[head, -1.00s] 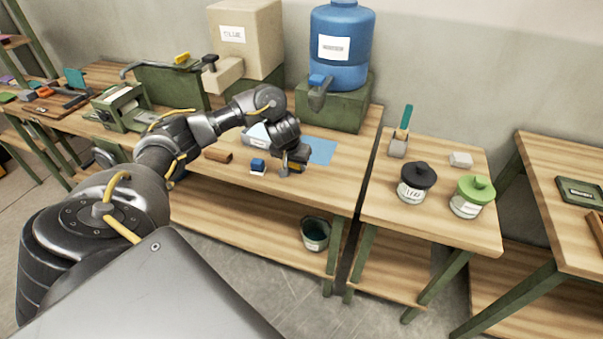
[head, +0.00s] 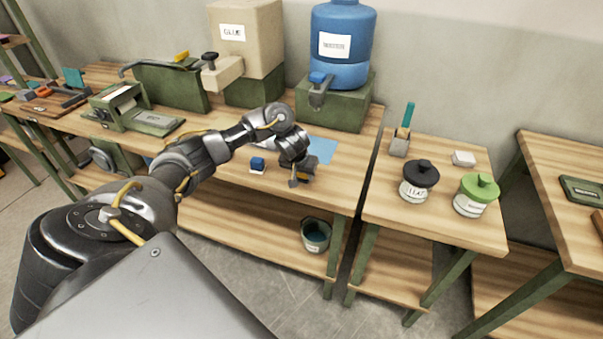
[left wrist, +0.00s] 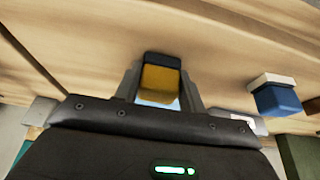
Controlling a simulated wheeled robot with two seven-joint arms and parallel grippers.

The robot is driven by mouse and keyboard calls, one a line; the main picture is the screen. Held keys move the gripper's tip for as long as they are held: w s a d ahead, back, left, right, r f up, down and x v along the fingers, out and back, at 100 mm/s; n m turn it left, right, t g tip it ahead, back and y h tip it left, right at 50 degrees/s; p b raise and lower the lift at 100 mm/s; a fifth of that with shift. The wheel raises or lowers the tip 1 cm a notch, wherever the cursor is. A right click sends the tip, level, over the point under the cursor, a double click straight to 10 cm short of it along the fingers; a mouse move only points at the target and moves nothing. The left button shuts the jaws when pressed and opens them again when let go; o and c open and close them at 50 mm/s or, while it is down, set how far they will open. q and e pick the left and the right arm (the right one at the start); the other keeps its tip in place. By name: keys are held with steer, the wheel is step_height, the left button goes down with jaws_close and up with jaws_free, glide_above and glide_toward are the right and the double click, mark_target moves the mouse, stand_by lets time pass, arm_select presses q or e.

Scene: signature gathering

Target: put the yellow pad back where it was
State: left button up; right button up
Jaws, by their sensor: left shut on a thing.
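The yellow pad (left wrist: 160,82) has a dark end and sits between the fingers of my left gripper (left wrist: 160,92) in the left wrist view. My left gripper (head: 302,178) is shut on it, over the front right part of the long wooden bench (head: 335,178) in the head view. Little of the pad shows in the head view, and I cannot tell whether it touches the bench. A blue pad with a white base (head: 257,165) stands on the bench to the left of the gripper; it also shows in the left wrist view (left wrist: 277,100). My right gripper is out of view.
A light blue sheet (head: 322,150) lies just behind the gripper. A blue drum (head: 340,55) and a beige container (head: 240,40) stand at the back. A bucket (head: 316,235) is on the lower shelf. A side table at right bears a black-lidded jar (head: 418,182) and a green-lidded jar (head: 476,196).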

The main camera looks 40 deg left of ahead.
arm_select(q)
steer(key=shift+f, duration=0.15)
steer(key=o, duration=0.9)
steer(key=shift+r, duration=0.4)
steer(key=p+v, duration=0.6)
steer(key=v, duration=0.5)
steer(key=shift+s+d+r, duration=0.1)
steer(key=shift+r, duration=0.15)
